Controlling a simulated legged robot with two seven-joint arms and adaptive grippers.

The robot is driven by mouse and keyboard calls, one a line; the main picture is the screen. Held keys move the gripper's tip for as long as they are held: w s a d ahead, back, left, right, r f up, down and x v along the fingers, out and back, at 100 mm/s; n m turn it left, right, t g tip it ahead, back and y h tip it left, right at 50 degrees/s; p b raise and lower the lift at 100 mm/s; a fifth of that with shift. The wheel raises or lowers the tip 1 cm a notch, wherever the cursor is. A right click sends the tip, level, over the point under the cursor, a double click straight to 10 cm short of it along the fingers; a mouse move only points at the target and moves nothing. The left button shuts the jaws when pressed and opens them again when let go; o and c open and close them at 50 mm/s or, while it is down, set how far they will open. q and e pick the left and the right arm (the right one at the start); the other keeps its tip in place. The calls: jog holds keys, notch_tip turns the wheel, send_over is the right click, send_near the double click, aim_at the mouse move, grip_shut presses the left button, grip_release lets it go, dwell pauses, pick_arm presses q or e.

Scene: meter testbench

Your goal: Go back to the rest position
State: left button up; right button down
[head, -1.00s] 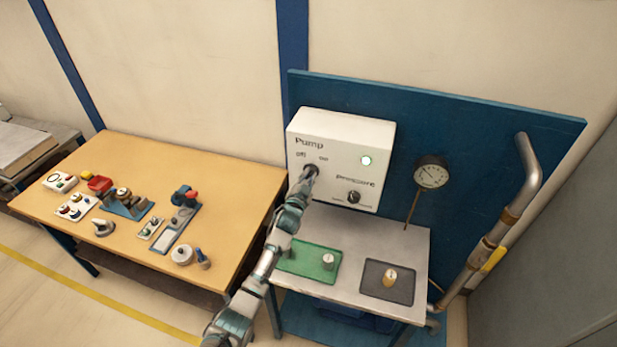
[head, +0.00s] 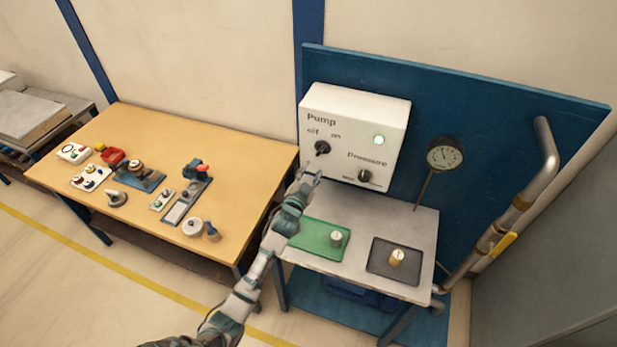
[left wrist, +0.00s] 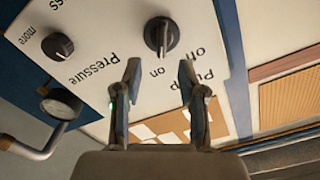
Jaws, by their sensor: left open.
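My left gripper (head: 309,176) is just below and in front of the white pump box (head: 352,130), apart from the pump knob (head: 322,147). In the left wrist view its two fingers (left wrist: 158,82) are open and empty, with the black pump knob (left wrist: 161,36) beyond them. The pressure knob (head: 364,175) sits at the lower right of the box and also shows in the left wrist view (left wrist: 57,46). A green lamp (head: 379,140) is lit on the box. My right gripper is in neither view.
A steel bench (head: 420,229) below the box bears a green mat (head: 309,233) and a dark mat (head: 382,269), each with a small cylinder. A gauge (head: 444,154) and pipe (head: 546,150) stand right. A wooden table (head: 235,160) with several controls stands left.

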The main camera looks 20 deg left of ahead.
pick_arm(q)
jog(key=shift+s+a, duration=0.1)
jog(key=shift+s, duration=1.15)
jog(key=shift+s+f, duration=0.1)
jog(key=shift+f, duration=0.05)
